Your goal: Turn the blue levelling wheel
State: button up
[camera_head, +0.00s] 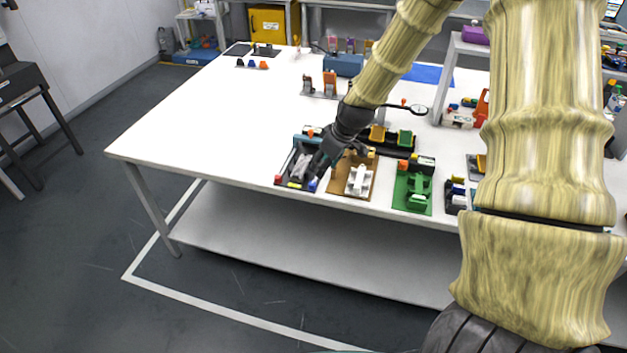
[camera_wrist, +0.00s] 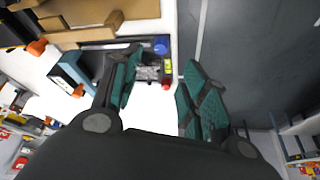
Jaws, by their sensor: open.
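The blue levelling wheel (camera_head: 312,184) is at the front right corner of the dark fixture (camera_head: 284,181) near the table's front edge. In the wrist view the blue wheel (camera_wrist: 161,46) is a small round knob just beyond the space between my fingertips. A yellow-green piece (camera_wrist: 168,65) and a red knob (camera_wrist: 166,86) line the same edge of the fixture. My gripper (camera_head: 330,166) hangs over the fixture's right side and hides part of it. In the wrist view my gripper (camera_wrist: 163,60) is open, its green-padded fingers apart with nothing held. Contact with the wheel cannot be told.
A brown fixture (camera_head: 340,186) with a white part stands close on the right, and a green fixture (camera_head: 400,201) beyond it. Black blocks with yellow parts (camera_head: 390,137) stand behind. The white table (camera_head: 190,130) is clear to the left. Its front edge is near.

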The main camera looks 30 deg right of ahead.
aim_at(312, 183)
jog(key=shift+p+x, duration=1.1)
jog(key=shift+x, duration=4.25)
jog(key=shift+s, duration=0.1)
grip_shut()
